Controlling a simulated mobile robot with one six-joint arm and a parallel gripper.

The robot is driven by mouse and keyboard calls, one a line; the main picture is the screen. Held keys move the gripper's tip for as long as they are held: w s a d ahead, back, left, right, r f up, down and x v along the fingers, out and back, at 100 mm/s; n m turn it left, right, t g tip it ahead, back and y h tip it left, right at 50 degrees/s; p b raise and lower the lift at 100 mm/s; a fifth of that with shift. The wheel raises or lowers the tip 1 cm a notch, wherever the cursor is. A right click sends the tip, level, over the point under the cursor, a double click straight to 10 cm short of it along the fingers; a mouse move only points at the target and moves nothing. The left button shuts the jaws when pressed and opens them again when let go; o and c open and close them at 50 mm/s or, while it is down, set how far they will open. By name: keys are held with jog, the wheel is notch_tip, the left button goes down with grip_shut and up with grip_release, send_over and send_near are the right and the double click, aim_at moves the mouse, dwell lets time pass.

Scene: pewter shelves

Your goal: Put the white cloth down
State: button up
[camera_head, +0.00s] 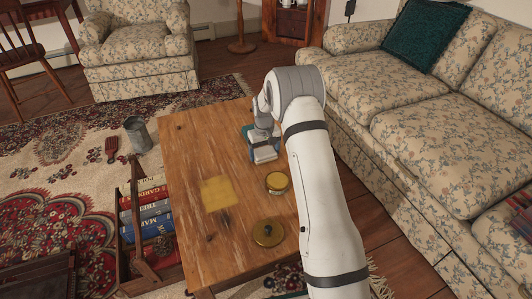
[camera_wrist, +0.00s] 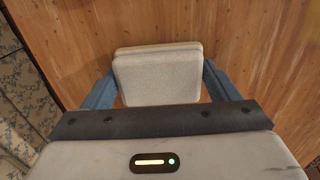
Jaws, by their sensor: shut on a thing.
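The white cloth (camera_wrist: 157,80) looks like a thick folded pad with rounded corners. In the wrist view it sits between the two blue fingers of my gripper (camera_wrist: 160,92), which is shut on it. In the head view my gripper (camera_head: 262,147) is over the far right part of the wooden table (camera_head: 190,140), and a pale edge of the cloth (camera_head: 265,155) shows at the fingers. I cannot tell whether the cloth touches the tabletop or hangs just above it. My arm hides part of the table's right side.
On the table lie a yellow square (camera_head: 217,193), a round yellow tin (camera_head: 277,182) and a round brass-coloured lid (camera_head: 268,233). The left and far parts are clear. A sofa (camera_head: 420,120) stands right. A book crate (camera_head: 133,225) and metal can (camera_head: 137,133) stand left.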

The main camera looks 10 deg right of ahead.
jog(key=shift+f, duration=0.15)
jog(key=o, duration=0.9)
